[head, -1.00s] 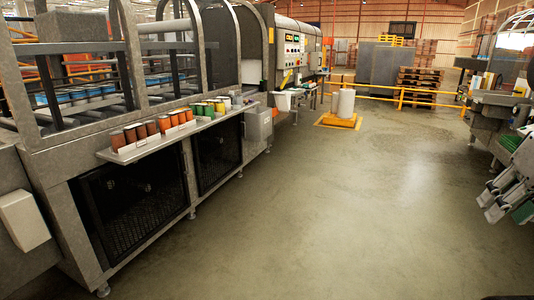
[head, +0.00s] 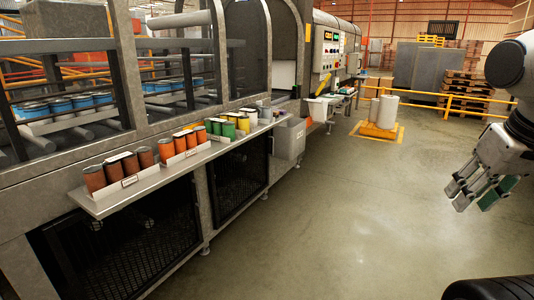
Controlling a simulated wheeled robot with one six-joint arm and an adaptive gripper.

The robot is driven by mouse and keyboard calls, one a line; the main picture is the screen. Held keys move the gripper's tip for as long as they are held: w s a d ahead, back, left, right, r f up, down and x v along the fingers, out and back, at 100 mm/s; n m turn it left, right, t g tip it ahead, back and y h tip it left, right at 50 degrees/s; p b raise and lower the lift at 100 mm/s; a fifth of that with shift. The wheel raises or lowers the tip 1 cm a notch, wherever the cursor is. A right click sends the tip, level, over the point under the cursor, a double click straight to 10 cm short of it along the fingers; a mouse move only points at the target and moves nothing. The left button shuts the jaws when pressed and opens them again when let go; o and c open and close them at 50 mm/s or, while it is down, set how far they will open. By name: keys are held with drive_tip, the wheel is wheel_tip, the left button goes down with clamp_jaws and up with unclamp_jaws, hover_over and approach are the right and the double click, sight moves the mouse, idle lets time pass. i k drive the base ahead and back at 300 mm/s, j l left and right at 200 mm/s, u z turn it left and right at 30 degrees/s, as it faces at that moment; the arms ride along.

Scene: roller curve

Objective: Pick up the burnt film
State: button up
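I cannot make out any burnt film for certain in the head view. Brown cans (head: 113,170), orange cans (head: 179,145) and green and yellow cans (head: 229,126) stand upright in groups on a metal shelf (head: 132,197) along the machine's front. Some brown cans are darker, but I cannot tell whether film is on them. My gripper (head: 473,203) hangs at the right edge, pointing down and left, well apart from the shelf. Its fingers look spread with nothing clearly between them; a green pad shows on one side.
Blue cans (head: 66,105) sit inside the caged roller machine (head: 100,55) at left. A grey bin (head: 290,138) hangs past the shelf's far end. A white cylinder (head: 388,111) stands on a yellow base ahead, before a yellow rail (head: 462,111). The middle floor (head: 330,230) is clear.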

sight(264, 115)
drive_tip(key=i, duration=1.2)
drive_tip(key=i+l+u, duration=0.15)
drive_tip(key=i, duration=1)
drive_tip(key=i+l+u, duration=0.2)
drive_tip(key=i, duration=0.2)
drive_tip(key=i+u, duration=0.25)
drive_tip(key=i, duration=0.15)
drive_tip(key=i+l+u, duration=0.2)
drive_tip(key=i+l, duration=0.05)
drive_tip(key=i, duration=0.1)
